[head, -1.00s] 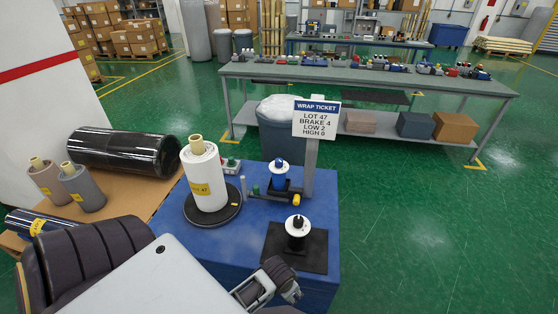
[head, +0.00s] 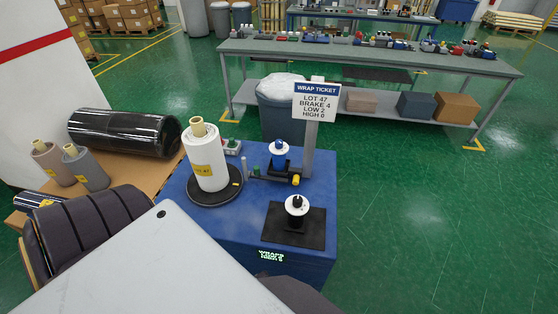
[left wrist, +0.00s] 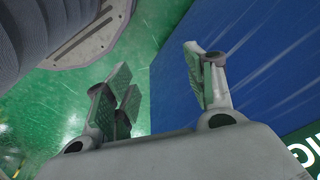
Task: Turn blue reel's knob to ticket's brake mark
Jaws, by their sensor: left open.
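The blue reel (head: 279,160) stands upright at the back of the blue machine top, with a white disc and a small blue knob (head: 279,145) on top. The knob's marks are too small to read. My left gripper is hidden in the head view. In the left wrist view, my left gripper (left wrist: 160,92) is open and empty beside the machine's blue side (left wrist: 265,60), away from the reel. My right gripper is not in view.
A white LOT 47 roll (head: 206,164) stands on a black turntable. A second reel with a black knob (head: 297,205) sits on a black plate (head: 312,232) in front. A lit display (head: 271,256) is on the machine's front. A grey bin (head: 281,113) stands behind.

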